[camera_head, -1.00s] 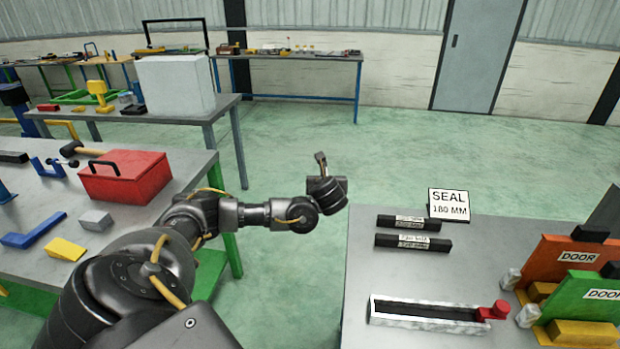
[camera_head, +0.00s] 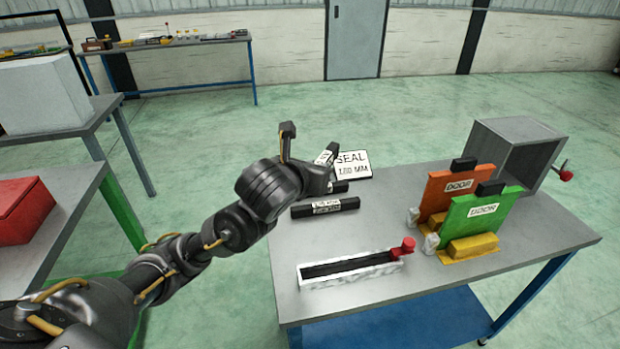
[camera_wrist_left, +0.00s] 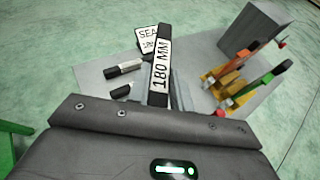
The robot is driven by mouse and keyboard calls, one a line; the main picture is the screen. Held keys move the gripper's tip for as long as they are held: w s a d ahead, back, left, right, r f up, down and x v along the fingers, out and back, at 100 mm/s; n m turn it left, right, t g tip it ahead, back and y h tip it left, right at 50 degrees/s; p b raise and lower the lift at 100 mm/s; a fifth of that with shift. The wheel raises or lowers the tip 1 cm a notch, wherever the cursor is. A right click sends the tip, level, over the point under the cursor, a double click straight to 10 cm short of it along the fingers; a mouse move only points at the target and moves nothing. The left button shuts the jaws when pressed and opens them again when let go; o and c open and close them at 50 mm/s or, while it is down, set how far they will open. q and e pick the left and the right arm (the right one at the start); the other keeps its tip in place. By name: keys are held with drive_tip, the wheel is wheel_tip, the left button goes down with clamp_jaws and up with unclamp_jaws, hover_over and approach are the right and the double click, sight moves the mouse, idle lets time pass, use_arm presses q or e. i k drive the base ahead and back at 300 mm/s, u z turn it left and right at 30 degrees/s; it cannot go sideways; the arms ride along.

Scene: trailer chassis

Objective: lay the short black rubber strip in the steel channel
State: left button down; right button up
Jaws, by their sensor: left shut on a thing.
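My left gripper (camera_head: 310,165) is shut on a black strip (camera_wrist_left: 160,65) with a white "180 MM" label, which stands up in the left wrist view. In the head view only a bit of the held strip (camera_head: 326,156) shows beside the gripper; the rest is hidden. The gripper is over the back-left corner of the workbench. The pale steel channel (camera_head: 378,269), with a dark inside, lies on the bench front, right of and nearer than the gripper. Its right end has a red knob (camera_head: 408,245). My right gripper is out of view.
Two other labelled black strips lie on the bench: a near one (camera_head: 330,208) and a far one (camera_head: 340,187), partly covered by my gripper. A "SEAL 180 MM" card (camera_head: 353,165) stands behind. Orange (camera_head: 440,197) and green (camera_head: 482,220) door panels and a grey box (camera_head: 510,155) stand right.

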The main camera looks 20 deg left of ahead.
sight(351, 269)
drive_tip(key=z, duration=2.35)
drive_tip(key=k, duration=1.2)
drive_tip(key=u, duration=0.55)
